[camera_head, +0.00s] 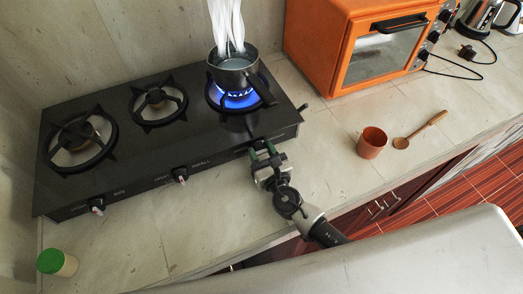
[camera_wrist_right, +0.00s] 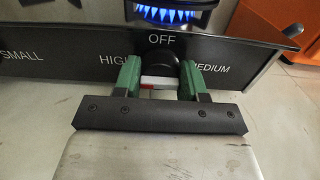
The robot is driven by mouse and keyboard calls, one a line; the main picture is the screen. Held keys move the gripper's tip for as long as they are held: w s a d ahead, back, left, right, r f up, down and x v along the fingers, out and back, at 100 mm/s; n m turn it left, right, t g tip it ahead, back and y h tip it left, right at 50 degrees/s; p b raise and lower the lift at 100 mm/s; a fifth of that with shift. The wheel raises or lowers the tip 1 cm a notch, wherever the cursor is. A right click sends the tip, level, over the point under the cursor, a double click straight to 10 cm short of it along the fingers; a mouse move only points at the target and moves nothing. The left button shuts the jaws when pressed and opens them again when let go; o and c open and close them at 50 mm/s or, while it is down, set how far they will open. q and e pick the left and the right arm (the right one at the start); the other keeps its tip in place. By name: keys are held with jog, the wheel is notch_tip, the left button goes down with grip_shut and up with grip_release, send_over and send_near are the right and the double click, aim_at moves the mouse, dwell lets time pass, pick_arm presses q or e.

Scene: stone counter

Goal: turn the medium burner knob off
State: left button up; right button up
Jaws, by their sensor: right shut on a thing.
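The knob (camera_wrist_right: 163,66) is black, on the stove's front panel below the word OFF, with HIGH to its left and MEDIUM to its right. A white and red part shows at its front. My right gripper (camera_head: 263,151) is shut on the knob, with one green finger on each side in the right wrist view (camera_wrist_right: 160,84). In the head view the gripper hides the knob. The right burner (camera_head: 236,99) above it burns with a blue flame. My left gripper is not in view.
A steaming pot (camera_head: 234,67) stands on the lit burner, its handle pointing toward the front. Two other knobs, the small (camera_head: 181,175) and the big (camera_head: 97,206), sit further left. An orange oven (camera_head: 330,45), a brown cup (camera_head: 372,142) and a wooden spoon (camera_head: 420,130) are right.

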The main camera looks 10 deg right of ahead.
jog(key=shift+f, duration=0.1)
jog(key=shift+m+b, duration=0.75)
jog(key=shift+m, duration=0.15)
jog(key=m+b, duration=0.1)
jog(key=m, duration=0.1)
jog(key=shift+f+m+b, duration=0.1)
jog(key=shift+m+b, duration=0.2)
jog(key=m+b, duration=0.1)
jog(key=m, duration=0.1)
jog(key=shift+d+m, duration=0.1)
jog(key=shift+m, duration=0.3)
jog(key=m+b, duration=0.2)
jog(key=m, duration=0.1)
jog(key=shift+m, duration=0.3)
jog(key=m, duration=0.3)
jog(key=shift+d+m+b, duration=0.1)
jog(key=shift+m+b, duration=0.2)
jog(key=shift+b, duration=0.1)
jog(key=shift+m, duration=1.7)
jog(key=o, duration=0.9)
